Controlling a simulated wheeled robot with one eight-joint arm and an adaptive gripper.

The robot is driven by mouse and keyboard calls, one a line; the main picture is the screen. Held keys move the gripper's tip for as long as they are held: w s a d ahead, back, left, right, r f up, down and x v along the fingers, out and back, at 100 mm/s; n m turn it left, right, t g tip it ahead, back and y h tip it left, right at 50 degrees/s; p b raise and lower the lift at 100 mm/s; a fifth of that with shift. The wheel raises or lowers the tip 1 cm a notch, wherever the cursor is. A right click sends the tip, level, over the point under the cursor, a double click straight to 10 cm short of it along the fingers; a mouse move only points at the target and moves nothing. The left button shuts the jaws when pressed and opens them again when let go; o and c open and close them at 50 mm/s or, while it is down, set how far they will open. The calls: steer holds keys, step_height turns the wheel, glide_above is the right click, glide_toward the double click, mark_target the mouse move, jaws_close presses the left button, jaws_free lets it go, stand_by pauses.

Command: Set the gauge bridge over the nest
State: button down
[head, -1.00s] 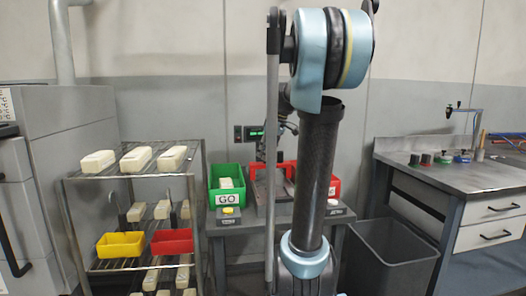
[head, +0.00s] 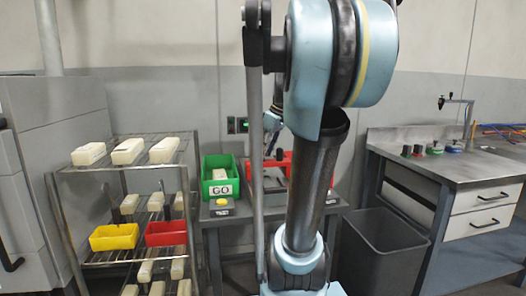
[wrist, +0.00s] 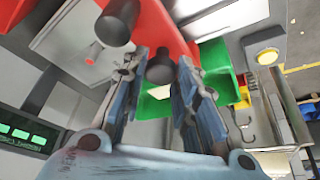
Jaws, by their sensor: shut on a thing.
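The red gauge bridge (wrist: 167,32) fills the top of the wrist view, with dark cylindrical posts. My gripper (wrist: 162,62) has its fingers on either side of a dark cylinder that seems to belong to the bridge, and is shut on it. In the head view red parts (head: 283,158) show at the bench, partly hidden behind my arm. A light grey plate with a small red peg (wrist: 93,52) lies beside the bridge in the wrist view. I cannot tell whether this is the nest, or whether the bridge touches it.
A green GO bin (head: 220,178) and a yellow-buttoned box (head: 221,206) stand left on the bench. A wire rack (head: 150,160) holds pale blocks and yellow and red trays. A grey waste bin (head: 383,250) and workbench (head: 440,165) stand right.

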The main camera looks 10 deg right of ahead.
steer(key=shift+s, duration=0.15)
steer(key=c, duration=1.3)
jaws_free()
steer(key=v, duration=1.2)
